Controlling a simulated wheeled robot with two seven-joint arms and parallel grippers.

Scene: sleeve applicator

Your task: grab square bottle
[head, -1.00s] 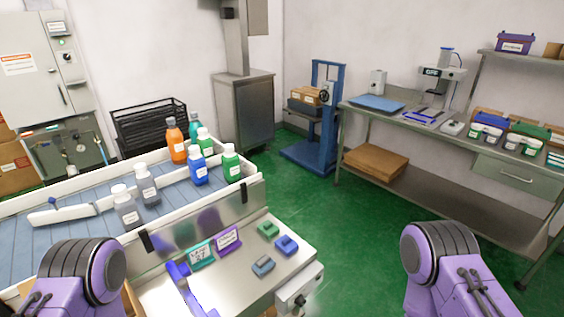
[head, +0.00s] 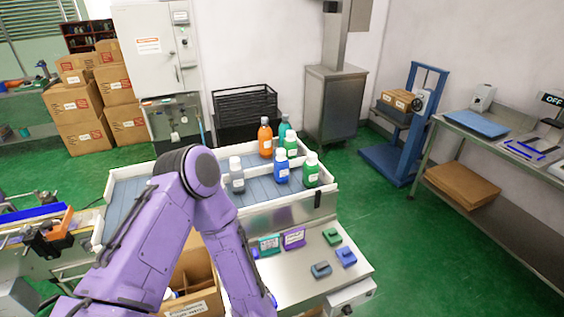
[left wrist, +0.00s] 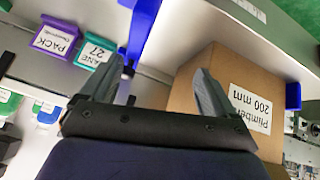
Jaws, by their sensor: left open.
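Several capped bottles stand upright on the blue conveyor in the head view: orange (head: 265,138), teal (head: 284,130), blue (head: 281,168), green (head: 312,172), another green (head: 291,146) and grey (head: 236,174). At this size I cannot tell which is square. My left arm reaches over the near side of the conveyor, its forearm pointing down to the bottom edge, its gripper out of the head view. In the left wrist view my left gripper (left wrist: 158,90) is open and empty, above the steel bench. No bottle shows between its fingers. My right gripper is out of view.
A carton (left wrist: 185,98) and a blue bar (left wrist: 141,30) lie below the left fingers. Teal (head: 269,244) and purple (head: 293,238) label holders and small blocks (head: 332,236) sit on the steel bench. White rails edge the conveyor. Open green floor lies to the right.

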